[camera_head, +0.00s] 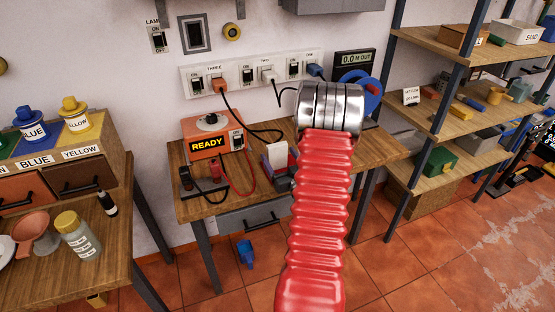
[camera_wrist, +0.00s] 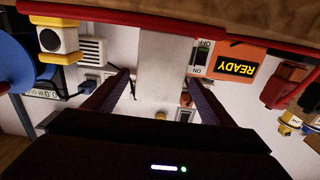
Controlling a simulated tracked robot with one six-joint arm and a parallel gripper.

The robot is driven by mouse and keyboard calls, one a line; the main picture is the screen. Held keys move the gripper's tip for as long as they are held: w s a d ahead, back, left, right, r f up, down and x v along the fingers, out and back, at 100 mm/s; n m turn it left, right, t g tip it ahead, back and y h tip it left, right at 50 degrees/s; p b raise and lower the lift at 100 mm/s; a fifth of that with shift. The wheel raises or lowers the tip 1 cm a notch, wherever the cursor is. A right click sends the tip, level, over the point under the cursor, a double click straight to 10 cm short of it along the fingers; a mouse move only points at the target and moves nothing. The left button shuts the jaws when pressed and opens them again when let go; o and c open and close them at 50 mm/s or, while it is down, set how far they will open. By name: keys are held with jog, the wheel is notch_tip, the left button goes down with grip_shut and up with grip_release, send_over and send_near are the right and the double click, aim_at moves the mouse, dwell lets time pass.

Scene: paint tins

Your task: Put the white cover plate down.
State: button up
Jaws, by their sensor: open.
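The white cover plate (camera_head: 277,154) is upright at the workbench (camera_head: 195,207), just right of the orange READY box. In the wrist view the pale plate (camera_wrist: 165,62) shows between the two dark fingers of my gripper (camera_wrist: 160,82). The fingers are spread, one on each side of it, with gaps visible. Its far end meets the bench edge in that upside-down view. I cannot tell whether it rests fully on the bench. In the head view my red arm hides most of my gripper.
The orange READY box (camera_head: 206,139) and its red and black leads lie close left of the plate. A blue reel (camera_head: 369,88) stands behind my arm. Outlets (camera_head: 247,75) line the wall. The bench front left is partly clear. Shelves (camera_head: 440,117) stand at right.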

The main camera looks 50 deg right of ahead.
jog(key=v, duration=1.2)
dwell(0.8)
jog(key=shift+r, duration=0.1)
jog(key=w+a+r+n+g+y, duration=0.3)
jog(key=w+a+r, duration=0.25)
jog(key=w, duration=0.45)
jog(key=w+a+r+g, duration=0.25)
jog(key=a+r, duration=0.35)
jog(key=a, duration=0.5)
jog(key=s+a+r+n+g+y, duration=0.1)
jog(key=s+a+r+y, duration=0.1)
jog(key=s+a, duration=0.3)
jog(key=s+a+r+n+g+y, duration=0.1)
jog(key=s+a, duration=0.5)
jog(key=a, duration=0.7)
jog(key=s+a+r+n+g+y, duration=0.1)
jog(key=s+a+r+g+y, duration=0.1)
jog(key=s+a, duration=0.3)
jog(key=a+r+y, duration=0.1)
jog(key=a, duration=0.3)
jog(key=shift+a, duration=0.15)
